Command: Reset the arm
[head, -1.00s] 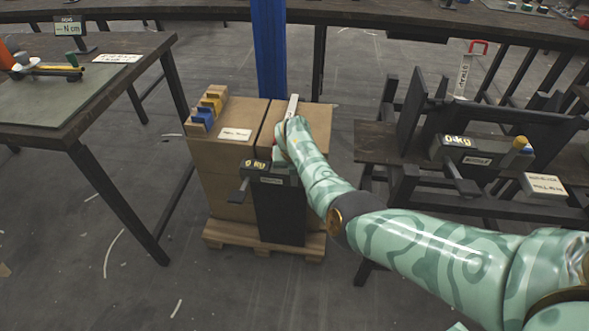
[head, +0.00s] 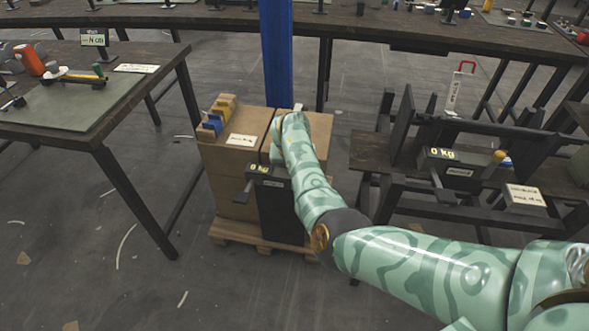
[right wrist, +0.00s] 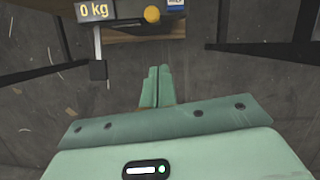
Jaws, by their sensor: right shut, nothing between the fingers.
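My right arm (head: 420,260) reaches from the lower right to the cardboard boxes in the head view. Its hand covers part of the right box and the left press, and its fingers cannot be made out there. In the right wrist view my right gripper (right wrist: 155,75) has its two green fingers together, with nothing between them, over grey floor. A press with a 0 kg display (right wrist: 97,10), a lever and a yellow knob (right wrist: 152,14) shows beyond the fingertips, apart from them. My left gripper is not in view.
The left press (head: 265,170) stands before the boxes (head: 235,170) on a pallet (head: 240,233). Another press (head: 455,160) is at a dark bench on the right. A table (head: 90,125) stands left, a blue post (head: 276,60) behind. Floor at lower left is mostly clear.

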